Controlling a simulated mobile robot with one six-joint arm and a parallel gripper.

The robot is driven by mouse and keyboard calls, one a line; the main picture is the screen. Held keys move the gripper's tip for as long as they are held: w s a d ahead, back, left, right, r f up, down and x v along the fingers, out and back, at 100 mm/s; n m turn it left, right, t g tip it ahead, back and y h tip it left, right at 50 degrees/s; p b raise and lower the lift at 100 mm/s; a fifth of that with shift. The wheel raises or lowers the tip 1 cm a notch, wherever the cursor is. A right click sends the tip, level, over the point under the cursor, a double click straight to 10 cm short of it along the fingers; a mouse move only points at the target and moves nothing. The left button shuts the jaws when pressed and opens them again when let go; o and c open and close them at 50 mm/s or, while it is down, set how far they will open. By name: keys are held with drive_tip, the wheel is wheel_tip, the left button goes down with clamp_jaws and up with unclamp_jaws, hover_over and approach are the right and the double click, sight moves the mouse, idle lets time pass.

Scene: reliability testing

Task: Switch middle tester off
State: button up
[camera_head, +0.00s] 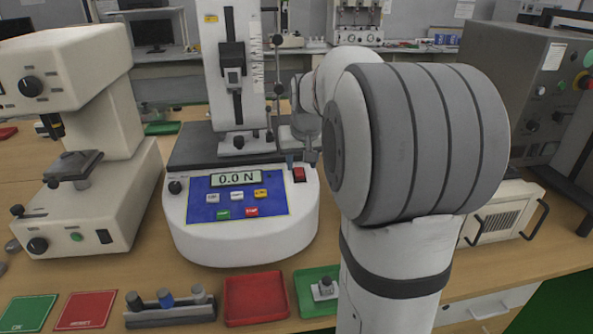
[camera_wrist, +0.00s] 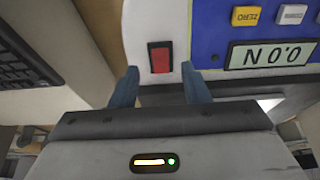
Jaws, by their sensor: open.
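The middle tester (camera_head: 240,225) is a white force tester with a blue panel and a lit display (camera_head: 230,178) reading 0.0 N. Its red rocker switch (camera_head: 299,174) is at the right of the panel. In the wrist view the red switch (camera_wrist: 160,57) sits just beyond and between the fingertips, beside the display (camera_wrist: 270,55). My gripper (camera_wrist: 160,85) is open and empty, its two blue fingers apart near the tester's edge. In the head view my gripper (camera_head: 300,157) is small and close above the switch, partly hidden by my arm. Contact cannot be told.
A cream hardness tester (camera_head: 75,150) stands at left and a grey machine (camera_head: 540,100) at right. Red (camera_head: 255,298) and green (camera_head: 305,292) trays and a holder (camera_head: 170,312) lie in front. The wrist view shows a dark vented surface (camera_wrist: 30,60) at left.

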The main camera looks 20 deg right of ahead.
sight(300, 174)
drive_tip(key=shift+x, duration=1.8)
drive_tip(key=shift+b, duration=0.3)
clamp_jaws()
